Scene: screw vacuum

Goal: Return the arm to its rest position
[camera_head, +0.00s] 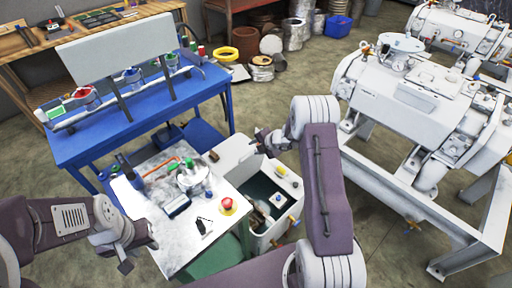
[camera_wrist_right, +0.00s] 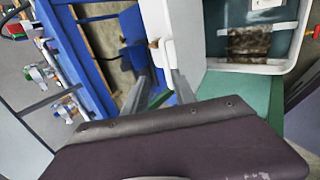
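My right arm reaches in from the lower right in the head view and bends back over the white sink. Its gripper (camera_head: 266,141) is above the sink's back edge, partly hidden by the wrist. In the right wrist view two grey fingers (camera_wrist_right: 158,88) stand apart with nothing between them. My left gripper (camera_head: 122,256) is at the lower left, in front of the white worktop, pointing down to the right. I see nothing held in it, but its finger gap is unclear.
The white worktop (camera_head: 172,247) carries a red button (camera_head: 227,203), a pot and small tools. The sink basin (camera_head: 286,186) holds dark water and items. A blue table (camera_head: 72,148) stands at the back left. Large white pump machinery (camera_head: 400,105) stands on a frame at the right.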

